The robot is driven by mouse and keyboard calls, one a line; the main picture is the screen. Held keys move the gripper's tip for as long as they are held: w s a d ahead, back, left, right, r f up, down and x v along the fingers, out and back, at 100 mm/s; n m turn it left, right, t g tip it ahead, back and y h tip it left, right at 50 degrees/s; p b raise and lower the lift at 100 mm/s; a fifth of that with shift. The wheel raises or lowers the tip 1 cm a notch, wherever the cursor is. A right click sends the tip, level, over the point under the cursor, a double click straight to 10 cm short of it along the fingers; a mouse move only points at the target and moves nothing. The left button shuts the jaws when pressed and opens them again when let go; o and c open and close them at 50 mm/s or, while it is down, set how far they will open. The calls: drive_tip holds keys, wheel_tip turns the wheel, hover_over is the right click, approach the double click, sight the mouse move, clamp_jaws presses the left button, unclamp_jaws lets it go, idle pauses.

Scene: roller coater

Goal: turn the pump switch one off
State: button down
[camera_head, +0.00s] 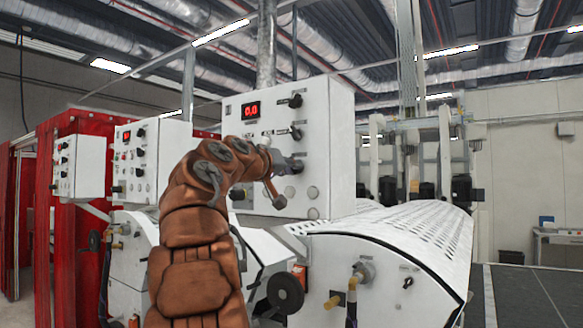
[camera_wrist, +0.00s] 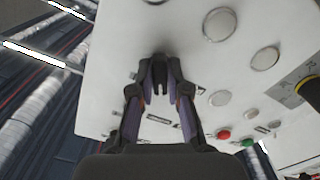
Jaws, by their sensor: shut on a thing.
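The white control panel (camera_head: 322,140) has a red digital display reading 0.0 and black rotary knobs on its front. My gripper (camera_head: 290,166) is at the panel's lower middle, below two visible knobs, the upper (camera_head: 295,101) and the lower (camera_head: 295,133). In the wrist view, my gripper's fingers (camera_wrist: 158,84) are closed around a small black switch knob (camera_wrist: 159,66) on the panel face. The fingers hide much of that knob, so I cannot read its exact angle. Its label is not legible, so I cannot tell which pump switch it is.
In the wrist view, several round silver buttons (camera_wrist: 264,58), a red button (camera_wrist: 224,134) and a green button (camera_wrist: 246,143) sit nearby on the panel. The perforated white roller cover (camera_head: 425,233) stands below right. Red curtains (camera_head: 85,180) and another control box (camera_head: 137,160) are at left.

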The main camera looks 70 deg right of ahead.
drive_tip(key=c, duration=1.1)
unclamp_jaws()
drive_tip(key=shift+c, duration=0.2)
drive_tip(key=shift+a, duration=0.1)
drive_tip(key=v, duration=1.2)
drive_tip(key=shift+f, duration=0.1)
